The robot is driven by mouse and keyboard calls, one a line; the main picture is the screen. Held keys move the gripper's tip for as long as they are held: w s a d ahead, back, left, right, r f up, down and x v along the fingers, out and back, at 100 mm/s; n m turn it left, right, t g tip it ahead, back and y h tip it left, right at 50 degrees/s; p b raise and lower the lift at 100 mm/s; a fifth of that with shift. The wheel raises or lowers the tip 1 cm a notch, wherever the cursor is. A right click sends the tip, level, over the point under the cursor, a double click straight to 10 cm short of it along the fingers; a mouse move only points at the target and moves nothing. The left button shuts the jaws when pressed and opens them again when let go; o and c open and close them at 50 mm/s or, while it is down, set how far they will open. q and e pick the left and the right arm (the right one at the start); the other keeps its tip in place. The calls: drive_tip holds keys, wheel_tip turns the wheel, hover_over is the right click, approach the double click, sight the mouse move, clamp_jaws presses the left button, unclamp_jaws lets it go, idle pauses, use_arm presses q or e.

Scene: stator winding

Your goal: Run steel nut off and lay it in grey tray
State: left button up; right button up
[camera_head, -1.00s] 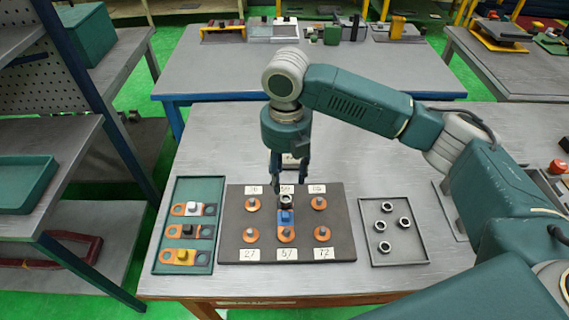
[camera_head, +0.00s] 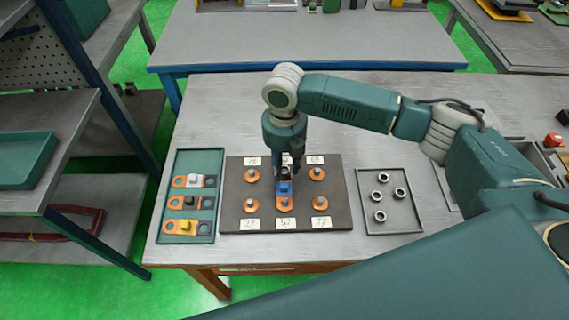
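My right gripper (camera_head: 285,178) points straight down over the top middle post of the dark terminal board (camera_head: 235,217). Its fingers surround the spot where the nut sits, and they hide the nut and that post. I cannot tell whether they are closed on it. A blue connector piece (camera_head: 285,188) lies just in front of the fingers, reaching toward the bottom middle post (camera_head: 285,204). The grey tray (camera_head: 408,228) lies right of the board, with several steel nuts (camera_head: 383,178) in it. My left gripper is not in view.
A green tray (camera_head: 172,165) with three orange terminal pieces, topped white, dark and yellow, lies left of the board. Other orange-based posts (camera_head: 318,175) stand on the board, with number labels. A red button (camera_head: 553,140) is at the far right. The bench behind the board is clear.

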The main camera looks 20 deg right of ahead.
clamp_jaws()
drive_tip(key=shift+r+n+p, duration=0.15)
drive_tip(key=shift+n+p, duration=0.15)
drive_tip(key=shift+n, duration=0.1)
drive_tip(key=shift+c, duration=2.1)
unclamp_jaws()
clamp_jaws()
drive_tip(key=shift+n+p, duration=0.3)
drive_tip(key=shift+n, duration=0.7)
drive_tip(key=shift+r+p, duration=0.25)
drive_tip(key=shift+p, duration=0.35)
drive_tip(key=shift+r+p, duration=2.9)
drive_tip(key=shift+r, duration=0.1)
